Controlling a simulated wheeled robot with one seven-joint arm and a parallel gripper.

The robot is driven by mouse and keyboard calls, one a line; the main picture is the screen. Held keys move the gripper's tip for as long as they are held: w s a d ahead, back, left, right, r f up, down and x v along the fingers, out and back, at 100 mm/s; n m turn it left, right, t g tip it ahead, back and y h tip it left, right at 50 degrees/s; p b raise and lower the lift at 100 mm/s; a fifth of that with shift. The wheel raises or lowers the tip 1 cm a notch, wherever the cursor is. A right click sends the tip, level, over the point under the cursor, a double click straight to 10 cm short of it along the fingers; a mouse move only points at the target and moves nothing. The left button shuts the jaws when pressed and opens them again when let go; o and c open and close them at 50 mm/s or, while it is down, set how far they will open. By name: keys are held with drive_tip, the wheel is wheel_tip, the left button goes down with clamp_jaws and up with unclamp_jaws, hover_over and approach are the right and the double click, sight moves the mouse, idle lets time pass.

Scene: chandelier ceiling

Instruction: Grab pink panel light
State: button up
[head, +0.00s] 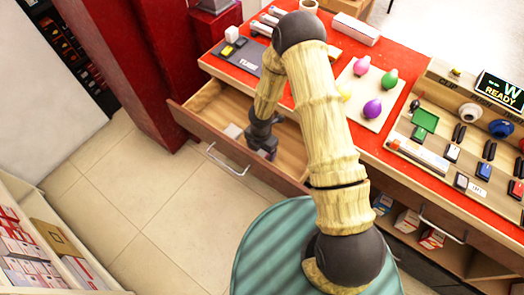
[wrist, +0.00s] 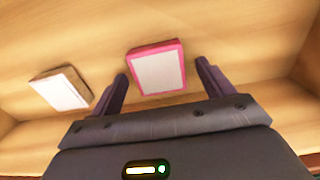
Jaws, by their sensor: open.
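The pink panel light (wrist: 158,72) is a small square with a pink rim and a pale face. It lies on the wooden drawer floor in the wrist view. My gripper (wrist: 162,73) is open, with one finger to each side of the panel light in that view. I cannot tell how far the fingertips are above it.
A second panel with a brown rim (wrist: 62,88) lies to the left in the drawer; it shows in the head view as a pale square (head: 233,131). Drawer walls surround my gripper. The red counter (head: 330,60) above holds bulbs and switches.

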sight(261, 151)
drive_tip(key=c, duration=1.1)
drive_tip(key=shift+r, duration=0.1)
wheel_tip(261, 151, up, 18)
drive_tip(key=shift+f+p, duration=0.1)
drive_tip(key=shift+p, duration=1.1)
